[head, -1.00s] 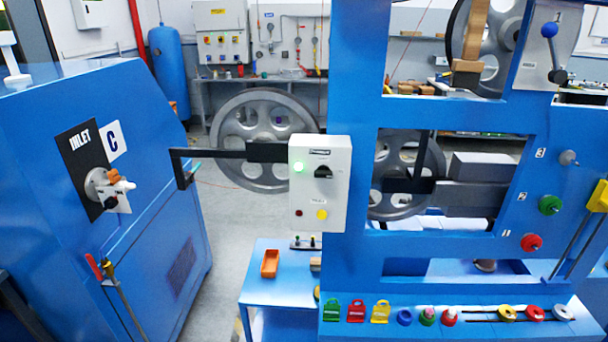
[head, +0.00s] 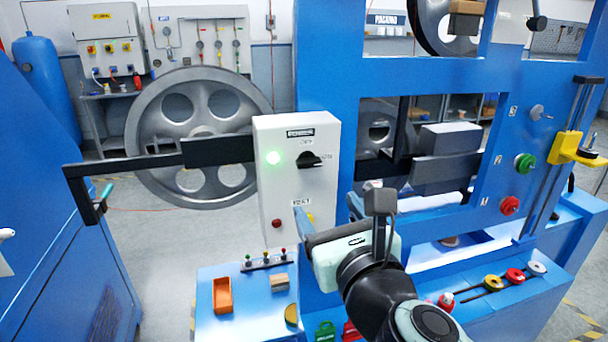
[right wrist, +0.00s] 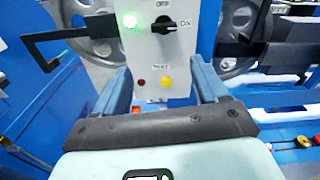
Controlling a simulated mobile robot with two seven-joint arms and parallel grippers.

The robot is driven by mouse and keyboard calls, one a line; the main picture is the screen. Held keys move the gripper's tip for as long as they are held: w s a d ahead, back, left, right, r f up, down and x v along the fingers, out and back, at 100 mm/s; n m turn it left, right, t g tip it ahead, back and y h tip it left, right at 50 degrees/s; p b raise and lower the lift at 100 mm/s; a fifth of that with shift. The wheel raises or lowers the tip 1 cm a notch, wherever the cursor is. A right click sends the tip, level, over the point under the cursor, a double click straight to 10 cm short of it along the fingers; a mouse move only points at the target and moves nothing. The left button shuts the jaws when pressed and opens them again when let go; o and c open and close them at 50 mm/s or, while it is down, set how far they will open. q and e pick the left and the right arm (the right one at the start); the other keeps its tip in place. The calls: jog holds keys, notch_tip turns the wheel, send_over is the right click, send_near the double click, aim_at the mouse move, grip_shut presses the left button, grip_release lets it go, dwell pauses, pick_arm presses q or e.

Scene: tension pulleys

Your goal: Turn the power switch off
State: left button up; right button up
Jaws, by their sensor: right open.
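The power switch (head: 310,159) is a black rotary knob on a white control box (head: 269,190). In the right wrist view the knob (right wrist: 163,26) points right to the ON label, with OFF above it. A green lamp (head: 273,157) beside it is lit. My right gripper (head: 327,210) is open and empty, in front of the lower part of the box and below the knob. In the right wrist view its two blue fingers (right wrist: 161,82) stand apart on either side of the box's lower part. The fingers are apart from the knob. My left gripper is not in view.
A red button (head: 277,223) and a yellow button (right wrist: 167,83) sit below the switch. A black bar (head: 130,164) juts left from the box. A blue frame (head: 390,82) stands to the right. An orange tray (head: 222,295) lies on the low blue table.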

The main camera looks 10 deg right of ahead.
aim_at(311, 163)
jog(key=shift+m, duration=0.7)
jog(key=w, duration=0.4)
jog(key=w+r, duration=0.1)
jog(key=w, duration=0.3)
jog(key=w+r, duration=0.1)
jog(key=w, duration=0.3)
jog(key=shift+d+p, duration=0.25)
jog(key=shift+p, duration=0.15)
jog(key=shift+s, duration=0.1)
jog(key=c, duration=1.1)
